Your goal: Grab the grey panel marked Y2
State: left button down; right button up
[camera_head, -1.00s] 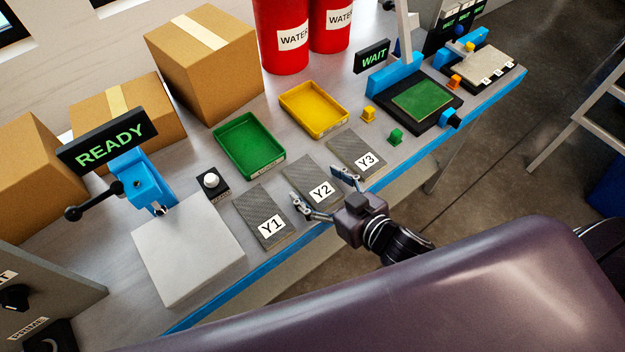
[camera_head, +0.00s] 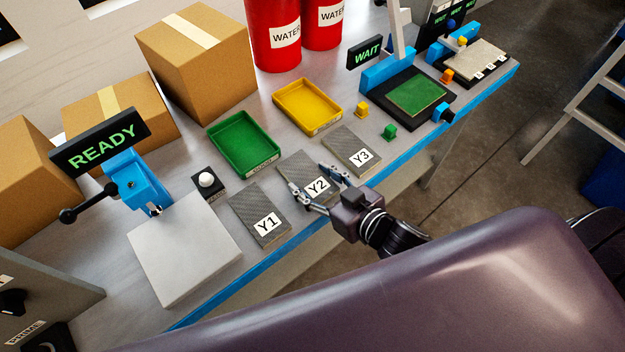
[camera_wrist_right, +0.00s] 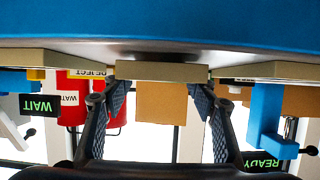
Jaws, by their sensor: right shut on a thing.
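The grey panel marked Y2 (camera_head: 296,166) lies on the bench between panel Y1 (camera_head: 255,202) and panel Y3 (camera_head: 345,143). My right gripper (camera_head: 309,178) reaches in from the bench's front edge, with one finger on each side of Y2, and is shut on it. In the right wrist view the panel's front edge (camera_wrist_right: 160,72) sits between the two fingers, which look upside down there. The panel seems to rest on the bench still. My left gripper is not in view.
A green tray (camera_head: 213,146) and a yellow tray (camera_head: 279,100) stand behind the panels. A pale square plate (camera_head: 185,250) is at left by the READY sign (camera_head: 100,146). A black bed with a green panel (camera_head: 418,95) is at right. Cardboard boxes (camera_head: 200,70) stand behind.

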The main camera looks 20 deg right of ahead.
notch_tip(320, 180, up, 12)
jog(key=p, duration=0.1)
notch_tip(320, 180, up, 7)
jog(key=p, duration=0.8)
send_over(313, 183)
jog(key=shift+d+r, duration=0.1)
jog(key=shift+r, duration=0.05)
